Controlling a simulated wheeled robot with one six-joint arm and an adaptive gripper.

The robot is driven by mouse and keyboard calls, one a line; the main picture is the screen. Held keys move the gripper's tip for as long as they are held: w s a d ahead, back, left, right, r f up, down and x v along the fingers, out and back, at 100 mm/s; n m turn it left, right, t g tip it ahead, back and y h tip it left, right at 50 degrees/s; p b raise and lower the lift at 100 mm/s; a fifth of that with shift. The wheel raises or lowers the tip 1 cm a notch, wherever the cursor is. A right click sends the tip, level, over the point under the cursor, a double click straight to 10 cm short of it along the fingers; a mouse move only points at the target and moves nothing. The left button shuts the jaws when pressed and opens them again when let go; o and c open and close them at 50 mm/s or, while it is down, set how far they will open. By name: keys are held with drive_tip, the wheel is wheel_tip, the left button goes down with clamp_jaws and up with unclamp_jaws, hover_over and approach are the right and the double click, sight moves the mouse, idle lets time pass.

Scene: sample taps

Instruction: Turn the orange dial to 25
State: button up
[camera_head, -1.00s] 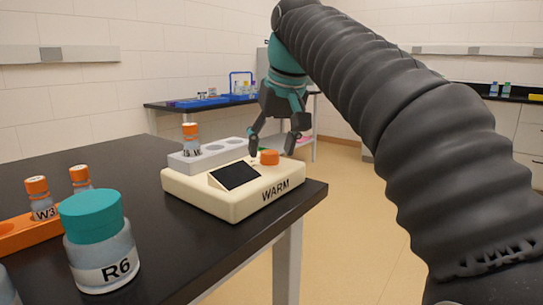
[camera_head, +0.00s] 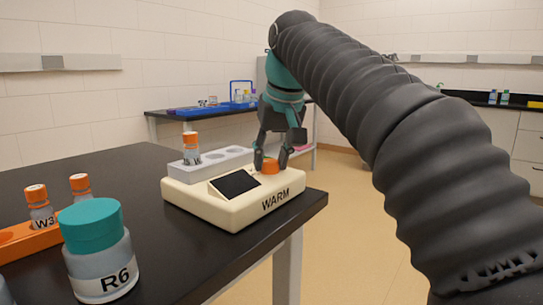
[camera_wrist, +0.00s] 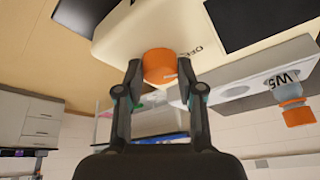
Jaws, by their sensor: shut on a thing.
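The orange dial (camera_head: 270,166) sits on top of the cream device labelled WARM (camera_head: 236,209), near its right end. My gripper (camera_head: 272,165) is lowered over the dial with one finger on each side. In the wrist view the dial (camera_wrist: 159,66) is between the fingertips of my gripper (camera_wrist: 158,72), which are shut on it. The device's dark screen (camera_head: 234,184) shows no number that I can read. Printed letters show beside the dial in the wrist view, only partly readable.
A grey rack (camera_head: 222,157) with an orange-capped vial (camera_head: 191,147) stands at the device's back. The teal-lidded jar R6 (camera_head: 98,250) and an orange rack (camera_head: 30,242) with vials are at the front left. The black table (camera_head: 120,190) ends just right of the device.

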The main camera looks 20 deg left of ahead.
drive_tip(key=shift+r, duration=0.1)
drive_tip(key=m+p, duration=0.2)
drive_tip(key=m+h+p, duration=0.1)
drive_tip(key=m, duration=0.1)
drive_tip(key=shift+s+a+r+t+h+p, duration=0.1)
drive_tip(key=shift+a+t+h+p, duration=0.05)
drive_tip(key=shift+t+h+p, duration=0.2)
drive_tip(key=shift+a+f+m+h+p, duration=0.1)
drive_tip(key=shift+m+h+p, duration=0.4)
drive_tip(key=shift+m, duration=0.6)
drive_tip(key=shift+a+f+m+h+p, duration=0.1)
drive_tip(key=shift+m+h+p, duration=0.15)
drive_tip(key=shift+m+p, duration=0.65)
drive_tip(key=shift+d+m, duration=0.1)
drive_tip(key=shift+m, duration=0.2)
drive_tip(key=o, duration=1.1)
drive_tip(key=shift+o, duration=0.2)
drive_tip(key=v, duration=1.2)
